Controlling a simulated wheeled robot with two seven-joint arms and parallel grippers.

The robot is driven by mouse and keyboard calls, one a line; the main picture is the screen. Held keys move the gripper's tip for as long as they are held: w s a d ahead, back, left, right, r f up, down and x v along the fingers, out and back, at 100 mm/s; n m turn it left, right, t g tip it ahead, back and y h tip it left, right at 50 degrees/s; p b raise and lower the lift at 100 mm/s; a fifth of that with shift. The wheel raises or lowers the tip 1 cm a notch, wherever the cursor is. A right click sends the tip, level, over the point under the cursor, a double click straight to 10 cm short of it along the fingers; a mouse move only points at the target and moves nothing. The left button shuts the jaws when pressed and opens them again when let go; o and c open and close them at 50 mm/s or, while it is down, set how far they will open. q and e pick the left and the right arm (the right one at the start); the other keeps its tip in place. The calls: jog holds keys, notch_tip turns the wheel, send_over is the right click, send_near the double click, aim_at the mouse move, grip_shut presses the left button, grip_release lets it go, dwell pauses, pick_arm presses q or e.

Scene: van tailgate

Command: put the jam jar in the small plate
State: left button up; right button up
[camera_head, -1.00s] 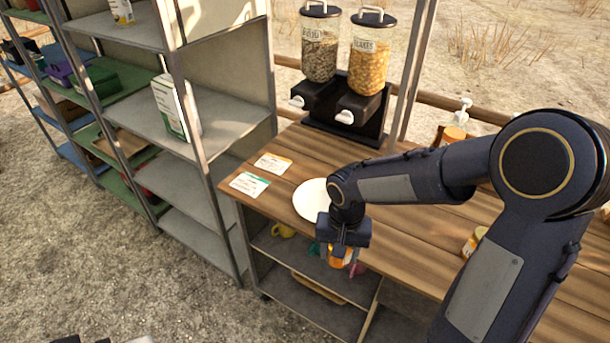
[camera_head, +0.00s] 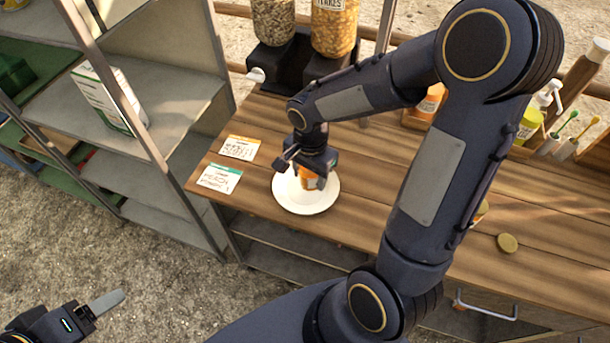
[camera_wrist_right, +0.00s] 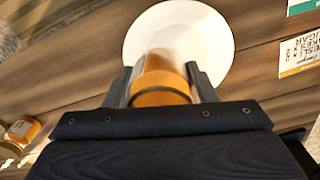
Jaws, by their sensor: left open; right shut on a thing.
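The jam jar (camera_head: 311,180), with an orange label and a dark gold lid, is between the fingers of my right gripper (camera_head: 308,171). In the right wrist view the fingers are shut on the jar (camera_wrist_right: 160,84) from both sides. The small plate (camera_head: 306,203), white and round, lies on the wooden counter under the jar. The plate (camera_wrist_right: 178,30) also shows just beyond the jar in the wrist view. I cannot tell whether the jar's bottom touches the plate. My left gripper (camera_head: 92,312) is open and empty, low at the left, away from the counter.
Two label cards (camera_head: 219,178) lie left of the plate on the wooden counter (camera_head: 350,140). Cereal dispensers (camera_head: 335,25) stand behind. A round lid (camera_head: 507,243) lies at the right. Another orange-labelled jar (camera_wrist_right: 20,134) shows in the wrist view. A grey shelf (camera_head: 165,90) stands at the left.

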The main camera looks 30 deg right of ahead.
jog(key=w+f, duration=0.1)
jog(key=f, duration=0.1)
jog(key=w+f, duration=0.2)
jog(key=shift+d+p, duration=0.3)
jog(key=shift+d, duration=0.1)
jog(key=shift+w+f, duration=0.2)
jog(key=shift+f, duration=1.5)
jog(key=shift+f, duration=0.2)
jog(key=o, duration=1.2)
